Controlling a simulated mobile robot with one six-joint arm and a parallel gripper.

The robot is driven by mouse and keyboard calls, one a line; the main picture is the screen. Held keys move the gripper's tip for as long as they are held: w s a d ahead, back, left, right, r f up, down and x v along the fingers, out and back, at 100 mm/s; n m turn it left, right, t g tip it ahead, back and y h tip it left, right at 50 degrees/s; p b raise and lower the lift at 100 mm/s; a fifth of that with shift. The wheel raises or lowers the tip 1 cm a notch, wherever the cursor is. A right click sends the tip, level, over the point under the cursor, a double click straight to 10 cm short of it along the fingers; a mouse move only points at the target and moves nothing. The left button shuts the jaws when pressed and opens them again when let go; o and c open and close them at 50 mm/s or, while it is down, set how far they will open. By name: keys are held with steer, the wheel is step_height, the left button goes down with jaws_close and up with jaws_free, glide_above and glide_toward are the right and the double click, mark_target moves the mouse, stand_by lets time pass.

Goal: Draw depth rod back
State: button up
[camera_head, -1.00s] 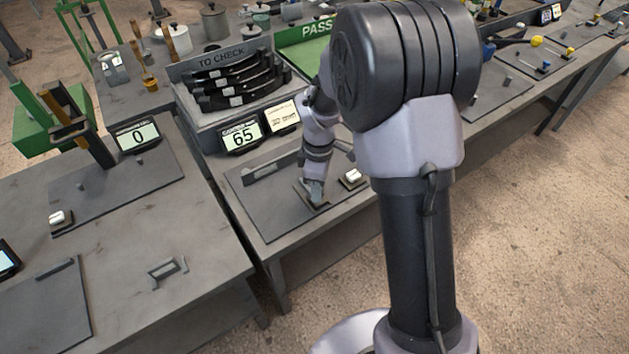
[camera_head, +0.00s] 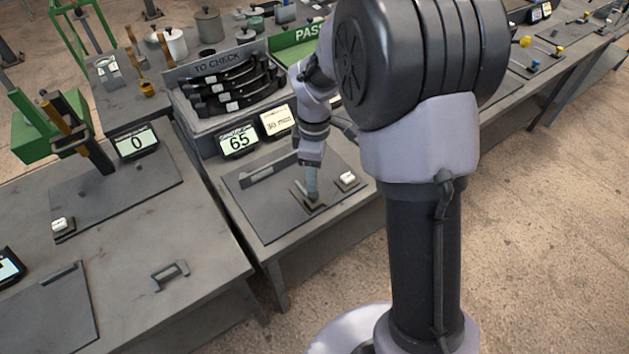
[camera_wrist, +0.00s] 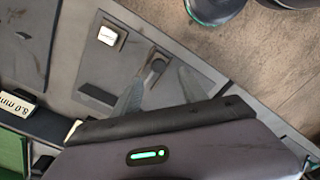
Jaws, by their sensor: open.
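The depth rod looks to be the dark round-ended piece (camera_wrist: 156,64) in the wrist view, standing at a small plate on the grey gauge board (camera_wrist: 88,75). In the head view my gripper (camera_head: 312,196) points down at that small plate, and the rod is hidden there. In the wrist view my gripper (camera_wrist: 163,88) is open, with one grey finger to the left of the rod and the other to its right. Contact cannot be told. A display (camera_head: 238,140) behind the board reads 65.
A white button (camera_head: 347,178) sits right of my gripper on the board; it also shows in the wrist view (camera_wrist: 107,36). A raised bar (camera_head: 270,173) lies behind. The "TO CHECK" rack (camera_head: 235,95) holds several dark parts. Another station with a display (camera_head: 136,141) reading 0 stands left.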

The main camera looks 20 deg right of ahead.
step_height(320, 180, up, 9)
steer(key=p, duration=0.2)
steer(key=shift+r, duration=0.2)
steer(key=s+a+r+m+t+y+b, duration=0.1)
steer(key=s+a+r+m+t+b, duration=0.1)
steer(key=s+m, duration=0.6)
steer(key=s+a+r+m+t+y+b, duration=0.1)
steer(key=s+a+r+m+t+b, duration=0.1)
steer(key=s+m, duration=0.7)
steer(key=s+a+t+b, duration=0.1)
steer(key=s+b, duration=0.1)
steer(key=s, duration=0.3)
steer(key=shift+r+t, duration=0.4)
